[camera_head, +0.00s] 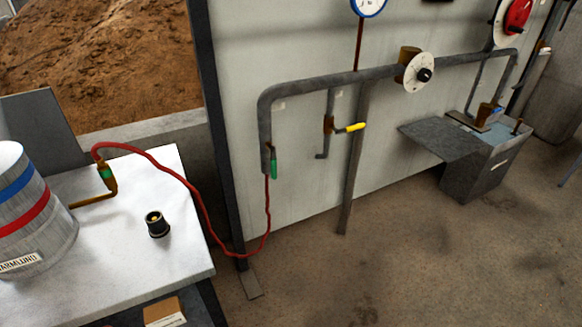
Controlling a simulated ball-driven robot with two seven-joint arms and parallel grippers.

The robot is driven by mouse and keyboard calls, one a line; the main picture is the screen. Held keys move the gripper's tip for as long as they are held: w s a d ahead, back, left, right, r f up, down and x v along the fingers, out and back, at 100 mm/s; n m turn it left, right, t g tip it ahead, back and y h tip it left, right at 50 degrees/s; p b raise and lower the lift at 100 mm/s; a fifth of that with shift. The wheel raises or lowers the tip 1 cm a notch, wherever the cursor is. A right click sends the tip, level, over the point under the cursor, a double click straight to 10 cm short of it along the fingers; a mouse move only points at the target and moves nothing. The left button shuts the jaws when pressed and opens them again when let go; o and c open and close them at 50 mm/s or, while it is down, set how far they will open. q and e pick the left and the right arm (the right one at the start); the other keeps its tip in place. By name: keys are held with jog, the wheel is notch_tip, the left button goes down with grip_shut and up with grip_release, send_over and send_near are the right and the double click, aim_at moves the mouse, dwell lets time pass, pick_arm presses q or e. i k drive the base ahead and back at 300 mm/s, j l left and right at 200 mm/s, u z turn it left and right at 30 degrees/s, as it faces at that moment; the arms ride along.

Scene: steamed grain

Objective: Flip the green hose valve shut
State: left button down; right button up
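A green valve handle (274,163) hangs down along the lower end of the grey pipe, where the red hose (267,215) joins it. A second green piece (105,173) sits on a brass fitting at the hose's other end, beside the white barrel on the table. I cannot tell from this view whether either is open or shut. The hose arcs over the table's edge, dips near the floor and rises to the pipe. Neither of my grippers is in view.
A white table (130,262) at left carries a striped barrel (28,215) and a small black knob-like object (157,223). A yellow-handled valve (350,128) and white dial (417,72) sit on the wall pipe. A grey water trough (470,175) stands right. The floor in front is clear.

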aim_at(273, 150)
jog(key=i+l, duration=0.25)
jog(key=l, duration=0.15)
jog(key=i+l, duration=0.2)
jog(key=l, duration=0.25)
jog(key=i+l, duration=0.25)
jog(key=l, duration=0.15)
